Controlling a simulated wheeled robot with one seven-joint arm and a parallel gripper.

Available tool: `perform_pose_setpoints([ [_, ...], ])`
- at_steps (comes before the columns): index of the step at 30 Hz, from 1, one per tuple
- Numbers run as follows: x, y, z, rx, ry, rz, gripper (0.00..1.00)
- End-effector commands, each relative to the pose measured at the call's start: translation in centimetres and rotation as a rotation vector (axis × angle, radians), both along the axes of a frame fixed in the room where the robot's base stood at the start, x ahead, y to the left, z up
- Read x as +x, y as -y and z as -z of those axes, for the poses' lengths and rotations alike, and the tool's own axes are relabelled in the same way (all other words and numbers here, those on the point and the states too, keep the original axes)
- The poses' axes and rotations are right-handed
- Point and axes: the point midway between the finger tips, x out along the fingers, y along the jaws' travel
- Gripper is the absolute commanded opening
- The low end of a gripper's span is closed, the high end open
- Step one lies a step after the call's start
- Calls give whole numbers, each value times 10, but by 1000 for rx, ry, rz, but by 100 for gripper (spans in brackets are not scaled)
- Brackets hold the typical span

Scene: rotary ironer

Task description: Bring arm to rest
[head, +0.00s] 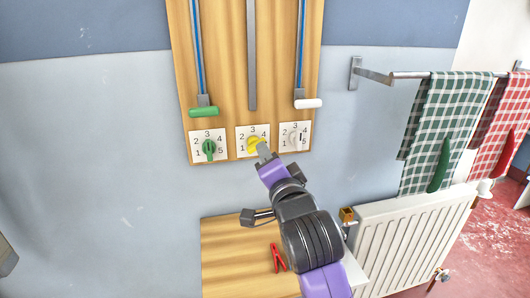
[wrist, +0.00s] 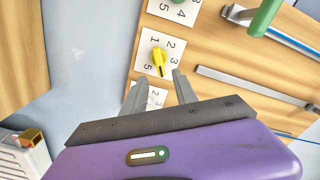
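My gripper (head: 264,151) is raised in front of the wooden wall board, close to the yellow knob (head: 253,144). In the wrist view its two fingers (wrist: 159,76) are apart, with nothing held between them. The yellow knob also shows in the wrist view (wrist: 158,58), just beyond the fingertips; I cannot tell whether a finger touches it. My arm reaches up from the lower right in the head view.
The board (head: 228,62) carries a green knob (head: 209,148), a white knob (head: 293,138), and green (head: 204,112) and white (head: 308,103) slider handles. Below are a wooden table (head: 226,262) with a red clip (head: 277,258), and a radiator (head: 415,240). Checked towels (head: 445,115) hang right.

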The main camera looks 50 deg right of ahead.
Motion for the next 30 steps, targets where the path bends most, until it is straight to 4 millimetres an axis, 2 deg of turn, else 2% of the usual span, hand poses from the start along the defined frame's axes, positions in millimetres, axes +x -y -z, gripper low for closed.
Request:
perform_pose_setpoints([
  [22,-3,-2,-2,-31,-12,-1,35],
  [26,-1,-7,-19,-153,-10,-18,35],
  [28,0,-15,-35,-248,5,-36,35],
  [30,-1,-26,-40,-353,5,-59,35],
])
